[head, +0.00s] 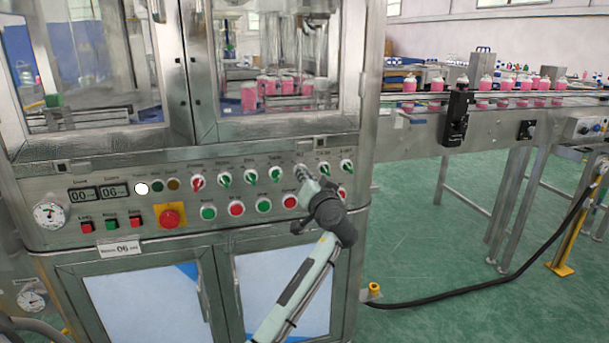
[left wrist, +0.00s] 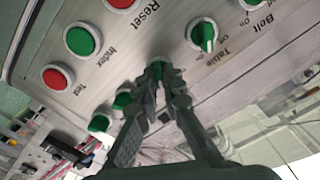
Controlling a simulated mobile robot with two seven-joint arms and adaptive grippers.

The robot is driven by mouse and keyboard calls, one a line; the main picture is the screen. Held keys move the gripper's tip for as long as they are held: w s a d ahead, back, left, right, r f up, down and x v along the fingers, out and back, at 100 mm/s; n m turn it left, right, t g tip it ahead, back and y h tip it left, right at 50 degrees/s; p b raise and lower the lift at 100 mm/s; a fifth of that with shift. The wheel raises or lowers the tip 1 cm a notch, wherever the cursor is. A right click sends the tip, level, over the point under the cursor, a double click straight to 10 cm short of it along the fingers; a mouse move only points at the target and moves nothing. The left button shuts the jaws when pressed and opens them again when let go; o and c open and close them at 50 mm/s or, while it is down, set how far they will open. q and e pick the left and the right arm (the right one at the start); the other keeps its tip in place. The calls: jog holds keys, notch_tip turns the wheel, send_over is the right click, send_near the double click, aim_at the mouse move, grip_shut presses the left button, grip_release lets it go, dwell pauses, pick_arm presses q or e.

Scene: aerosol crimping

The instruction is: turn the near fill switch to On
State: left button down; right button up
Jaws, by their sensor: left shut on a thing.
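A row of rotary switches runs along the top of the machine's control panel (head: 120,214). My left gripper (head: 302,175) reaches up to this row from below, between the Table switch (head: 275,174) and two more green switches at the right end. In the left wrist view, my left gripper (left wrist: 160,80) is shut on a green switch knob (left wrist: 157,66), one place along from the Table switch (left wrist: 203,36). The fingers hide most of this knob and its label, so I cannot read its name or setting. My right gripper is not in view.
Push buttons sit in a row below the switches, with a red emergency stop (head: 169,215) on a yellow plate at left. Glass doors are above the panel. A conveyor (head: 470,112) carrying pink bottles extends right.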

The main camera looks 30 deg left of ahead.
pick_arm(q)
jog(key=shift+f, duration=0.1)
dwell(0.3)
jog(key=c, duration=1.7)
grip_release()
jog(key=v, duration=1.2)
jog(key=shift+s, duration=0.1)
